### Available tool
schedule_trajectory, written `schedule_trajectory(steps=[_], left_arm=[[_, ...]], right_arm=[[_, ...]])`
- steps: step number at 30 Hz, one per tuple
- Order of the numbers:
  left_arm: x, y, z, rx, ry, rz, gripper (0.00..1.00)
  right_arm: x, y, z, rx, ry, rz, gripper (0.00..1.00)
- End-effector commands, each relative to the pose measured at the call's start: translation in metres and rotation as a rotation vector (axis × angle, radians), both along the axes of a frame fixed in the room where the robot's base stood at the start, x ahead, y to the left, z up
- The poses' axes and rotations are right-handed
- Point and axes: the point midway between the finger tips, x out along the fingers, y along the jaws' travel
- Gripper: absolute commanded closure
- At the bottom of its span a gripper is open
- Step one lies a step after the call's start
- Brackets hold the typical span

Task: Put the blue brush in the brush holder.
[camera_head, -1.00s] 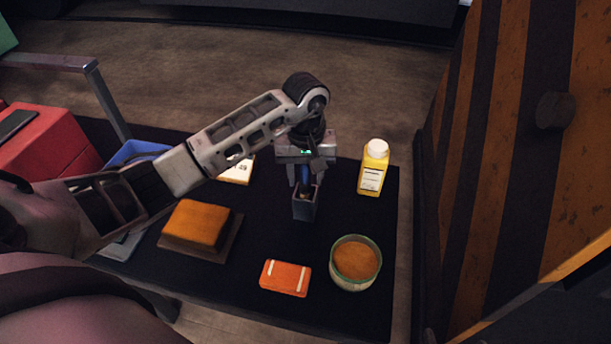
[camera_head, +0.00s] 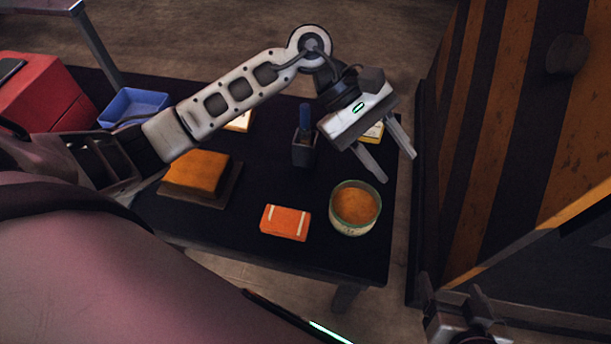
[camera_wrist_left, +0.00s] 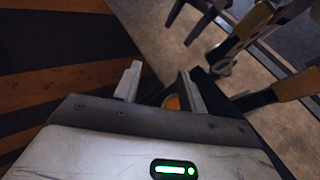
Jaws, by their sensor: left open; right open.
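The blue brush (camera_head: 305,118) stands upright in the dark grey brush holder (camera_head: 303,153) on the black table, its blue handle sticking up out of the top. My left gripper (camera_head: 399,168) is open and empty, tilted, to the right of the holder and apart from the brush. Its two spread fingers also show in the left wrist view (camera_wrist_left: 159,70), with nothing held between them. My right gripper (camera_head: 460,302) is at the bottom right corner, open and empty, away from the table objects and partly cut off.
A round tin of orange stuff (camera_head: 355,205) and an orange box (camera_head: 286,223) lie in front. A brown-orange block (camera_head: 197,172) is left, a blue bin (camera_head: 133,105) further back. A yellow bottle (camera_head: 374,133) is mostly hidden behind my left gripper. A striped panel (camera_head: 500,130) stands right.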

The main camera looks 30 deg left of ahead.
Motion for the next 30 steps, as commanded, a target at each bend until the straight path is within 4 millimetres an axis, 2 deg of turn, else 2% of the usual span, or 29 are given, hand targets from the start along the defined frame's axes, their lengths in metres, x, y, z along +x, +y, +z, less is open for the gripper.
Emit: schedule_trajectory(steps=[1, 3, 5, 6, 8, 11, 12, 14, 15, 18, 21, 25, 30], left_arm=[[-0.017, -0.027, 0.012, -0.193, 0.171, 0.101, 0.59], [-0.026, -0.049, 0.038, -0.444, 0.443, 0.257, 0.59], [-0.026, -0.054, 0.058, -0.646, 0.707, 0.389, 0.59], [-0.021, -0.051, 0.069, -0.772, 0.897, 0.476, 0.59], [-0.011, -0.038, 0.076, -0.954, 1.198, 0.603, 0.59], [0.008, -0.002, 0.061, -1.238, 1.735, 0.800, 0.59], [0.013, 0.015, 0.046, -1.347, 1.957, 0.871, 0.59], [0.013, 0.040, 0.012, -1.505, 2.296, 0.969, 0.59], [0.007, 0.054, -0.014, 1.589, -2.494, -1.015, 0.59], [-0.021, 0.079, -0.074, 1.287, -2.116, -0.785, 0.59], [-0.055, 0.089, -0.117, 1.095, -1.839, -0.635, 0.59], [-0.086, 0.091, -0.145, 0.959, -1.627, -0.525, 0.59], [-0.097, 0.090, -0.153, 0.914, -1.557, -0.489, 0.59]], right_arm=[[0.000, 0.000, 0.000, 0.001, 0.000, -0.001, 0.24], [0.000, 0.000, 0.000, 0.001, 0.000, -0.001, 0.24], [0.000, 0.000, 0.000, 0.001, 0.001, 0.000, 0.24], [0.000, 0.000, 0.000, 0.001, 0.001, 0.000, 0.24], [0.000, 0.000, 0.000, 0.000, 0.001, -0.001, 0.24], [0.000, 0.000, 0.000, 0.000, 0.001, -0.001, 0.24], [0.000, 0.000, 0.000, 0.000, 0.001, -0.001, 0.24], [0.000, 0.000, 0.000, 0.000, 0.001, -0.001, 0.24], [0.000, 0.000, 0.000, 0.000, 0.001, -0.001, 0.24], [0.000, 0.000, 0.000, 0.000, 0.001, -0.001, 0.24], [0.000, 0.000, 0.000, 0.000, 0.001, -0.001, 0.24], [0.000, 0.000, 0.000, 0.000, 0.001, -0.001, 0.24], [0.000, 0.000, -0.001, 0.000, 0.002, -0.001, 0.24]])
